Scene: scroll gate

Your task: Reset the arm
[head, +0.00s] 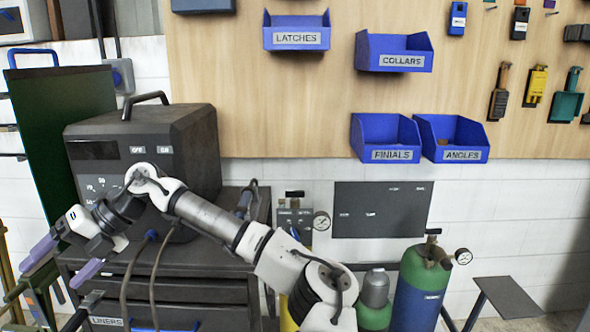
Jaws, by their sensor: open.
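My gripper (52,275) is at the lower left of the head view, at the end of my white and grey arm. Its two purple-tipped fingers are spread apart and point down and to the left. I see nothing held between them. The arm reaches from the lower middle, bends at an elbow in front of a dark machine (190,125), and turns down to the left. The gripper is in front of the left side of a dark drawer cabinet (215,285).
A green panel (50,130) stands behind the gripper. Hoses hang before the cabinet. Blue bins labelled LATCHES (297,38), COLLARS (402,60), FINIALS (391,154) and ANGLES (461,154) hang on a wooden board. Gas cylinders (419,290) and a small grey stand (508,296) are at the lower right.

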